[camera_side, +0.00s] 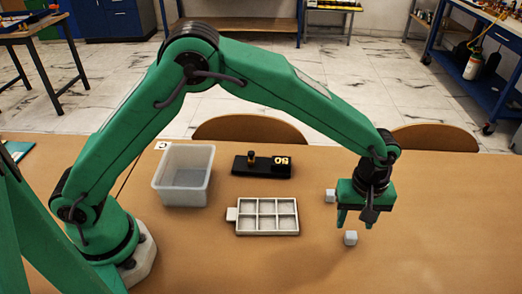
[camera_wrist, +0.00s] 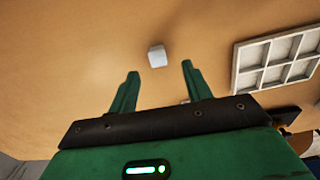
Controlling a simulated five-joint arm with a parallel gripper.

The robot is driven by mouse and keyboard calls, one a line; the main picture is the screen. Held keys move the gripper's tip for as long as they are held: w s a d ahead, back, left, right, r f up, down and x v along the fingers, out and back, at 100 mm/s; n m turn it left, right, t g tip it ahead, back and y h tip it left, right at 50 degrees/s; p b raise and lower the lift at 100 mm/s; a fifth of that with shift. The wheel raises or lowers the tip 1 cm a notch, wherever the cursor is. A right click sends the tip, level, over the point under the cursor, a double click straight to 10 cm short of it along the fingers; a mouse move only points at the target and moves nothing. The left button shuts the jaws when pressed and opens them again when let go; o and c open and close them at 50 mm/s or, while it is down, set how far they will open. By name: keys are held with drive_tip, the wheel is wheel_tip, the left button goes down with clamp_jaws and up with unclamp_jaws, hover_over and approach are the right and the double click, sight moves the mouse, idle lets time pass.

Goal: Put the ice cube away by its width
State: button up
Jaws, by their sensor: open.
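A small pale ice cube (camera_side: 350,238) sits on the brown table just in front of my gripper. It also shows in the wrist view (camera_wrist: 157,56), beyond and between the fingertips. A second pale cube (camera_side: 330,195) sits behind and left of my gripper. My green gripper (camera_side: 355,224) is open and empty, with its fingers pointing down above the table, apart from both cubes. Its two fingers are spread in the wrist view (camera_wrist: 160,70). A black gauge block (camera_side: 262,174) with a small post and a yellow marked plate stands at the back middle.
A pale six-compartment tray (camera_side: 267,234) with a tab on its left lies left of my gripper; its compartments look empty. An open translucent bin (camera_side: 181,197) stands farther left. The table right of my gripper is clear. Two chair backs stand behind the table's far edge.

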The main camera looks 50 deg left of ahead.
sight(352, 233)
drive_tip(key=shift+w+f, duration=0.15)
drive_tip(key=shift+f, duration=2.05)
clamp_jaws()
